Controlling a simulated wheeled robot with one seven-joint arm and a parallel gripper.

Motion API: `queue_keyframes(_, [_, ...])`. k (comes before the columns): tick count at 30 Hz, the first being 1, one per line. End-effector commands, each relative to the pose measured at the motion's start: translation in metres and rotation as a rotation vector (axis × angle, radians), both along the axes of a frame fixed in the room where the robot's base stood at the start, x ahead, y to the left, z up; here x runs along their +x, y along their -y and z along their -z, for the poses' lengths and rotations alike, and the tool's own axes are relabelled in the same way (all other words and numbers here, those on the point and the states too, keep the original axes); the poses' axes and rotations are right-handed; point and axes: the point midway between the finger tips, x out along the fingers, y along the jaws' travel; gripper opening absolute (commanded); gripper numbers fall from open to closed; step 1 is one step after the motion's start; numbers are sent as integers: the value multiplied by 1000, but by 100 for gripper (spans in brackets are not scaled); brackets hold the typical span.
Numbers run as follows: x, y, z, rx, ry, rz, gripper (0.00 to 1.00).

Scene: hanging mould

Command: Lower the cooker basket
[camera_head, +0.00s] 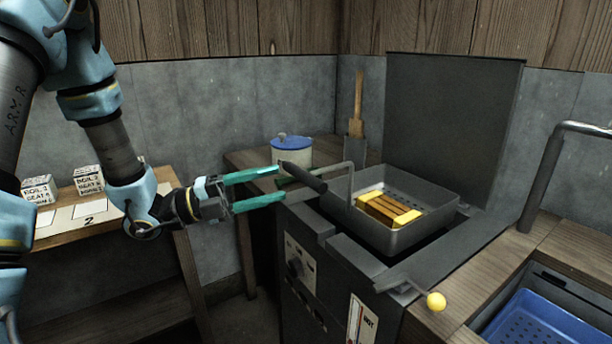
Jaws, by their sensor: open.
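The cooker basket (448,191) is a grey metal tray with a perforated floor, sitting high in the opening of the dark cooker (308,242). A yellow-and-brown slatted block (389,210) lies in it. The basket's bent rod handle (349,184) rises at its left side and ends in a dark grip (303,177) pointing left. My gripper (281,184) has two teal fingers spread apart, pointing right. The fingertips are close to the dark grip, which appears near or between them. I cannot tell whether they touch it. The gripper is empty.
A lever with a yellow knob (436,301) sticks out at the cooker's front right. A blue-lidded pot (291,151) stands behind the grip. A blue crate (539,323) and a metal pipe (543,172) are at right. A shelf with labelled boxes (88,179) is at left.

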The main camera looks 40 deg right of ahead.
Motion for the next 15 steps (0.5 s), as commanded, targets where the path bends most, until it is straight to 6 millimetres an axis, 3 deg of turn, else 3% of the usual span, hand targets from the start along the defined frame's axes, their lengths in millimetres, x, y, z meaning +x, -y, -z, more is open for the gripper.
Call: queue_keyframes(15, [-37,76,-18,4,-1,-1,57])
